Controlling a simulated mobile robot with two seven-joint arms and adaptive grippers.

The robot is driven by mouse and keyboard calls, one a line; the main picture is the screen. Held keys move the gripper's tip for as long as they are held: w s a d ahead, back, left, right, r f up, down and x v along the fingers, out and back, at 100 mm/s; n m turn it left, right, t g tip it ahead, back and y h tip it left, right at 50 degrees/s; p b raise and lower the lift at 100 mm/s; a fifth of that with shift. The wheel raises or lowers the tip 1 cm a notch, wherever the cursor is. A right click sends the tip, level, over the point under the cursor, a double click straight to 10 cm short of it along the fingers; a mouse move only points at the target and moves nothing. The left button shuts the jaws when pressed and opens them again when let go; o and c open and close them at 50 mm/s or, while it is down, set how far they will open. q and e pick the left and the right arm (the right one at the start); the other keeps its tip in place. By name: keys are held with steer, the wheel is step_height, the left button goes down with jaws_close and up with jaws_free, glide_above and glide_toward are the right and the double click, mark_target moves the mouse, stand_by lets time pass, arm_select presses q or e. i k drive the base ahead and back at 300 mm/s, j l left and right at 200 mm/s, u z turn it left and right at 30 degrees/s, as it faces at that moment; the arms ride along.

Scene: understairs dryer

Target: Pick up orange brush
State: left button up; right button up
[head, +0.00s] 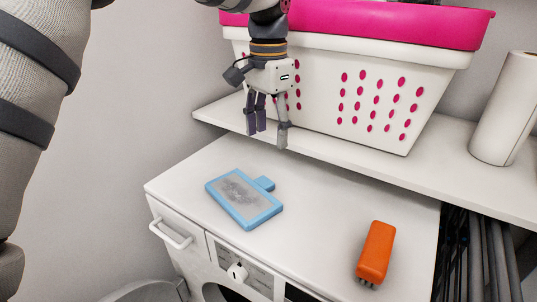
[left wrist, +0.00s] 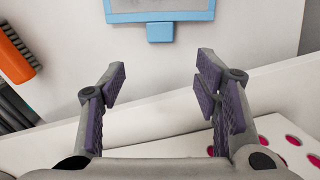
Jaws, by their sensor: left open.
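The orange brush (head: 376,252) lies on the white dryer top (head: 318,240), near its right edge, with dark bristles showing at its near end. In the left wrist view the orange brush (left wrist: 14,55) is at the upper left, partly cut off by the frame, bristles facing right. My left gripper (head: 268,140) is open and empty. It hangs above the back of the dryer top in front of the basket, to the left of and well apart from the brush. Its two fingers (left wrist: 163,92) are spread in the left wrist view. My right gripper is not in view.
A blue-framed lint filter (head: 243,200) lies on the dryer top, left of the brush. A white basket with a pink liner (head: 370,95) and a paper roll (head: 505,110) stand on the shelf (head: 440,180) behind. Dark upright poles (head: 478,260) fill the gap at right.

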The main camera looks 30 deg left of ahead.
mark_target(371, 266)
steer(key=k, duration=1)
